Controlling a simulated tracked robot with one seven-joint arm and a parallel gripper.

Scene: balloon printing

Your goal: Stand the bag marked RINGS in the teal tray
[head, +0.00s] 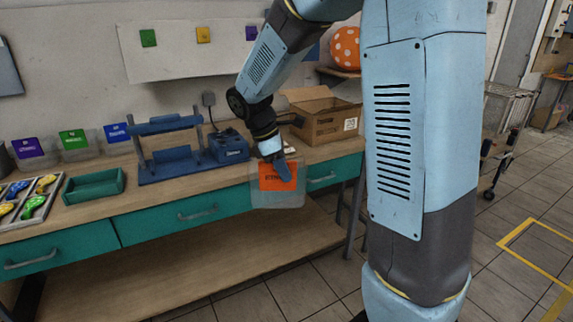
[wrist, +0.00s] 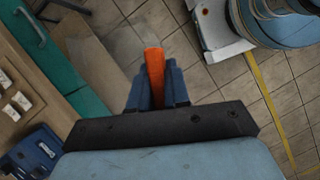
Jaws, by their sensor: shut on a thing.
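My gripper (head: 283,168) is shut on a clear bag with an orange label (head: 277,178). The label's print is too small to read surely. The bag hangs upright in front of the bench's front edge, clear of the worktop. In the wrist view the orange label shows edge-on (wrist: 154,68) between my gripper's fingers (wrist: 156,88). The teal tray (head: 94,187) lies on the bench at the left, well away from my gripper, and looks empty. Clear bags with purple (head: 27,148), green (head: 74,139) and blue (head: 117,132) labels stand behind it.
A blue press-like frame (head: 168,150) and a blue device (head: 228,147) stand between the tray and my gripper. An open cardboard box (head: 325,115) is at the back right. A divided tray of colored balloons (head: 28,198) lies left of the teal tray.

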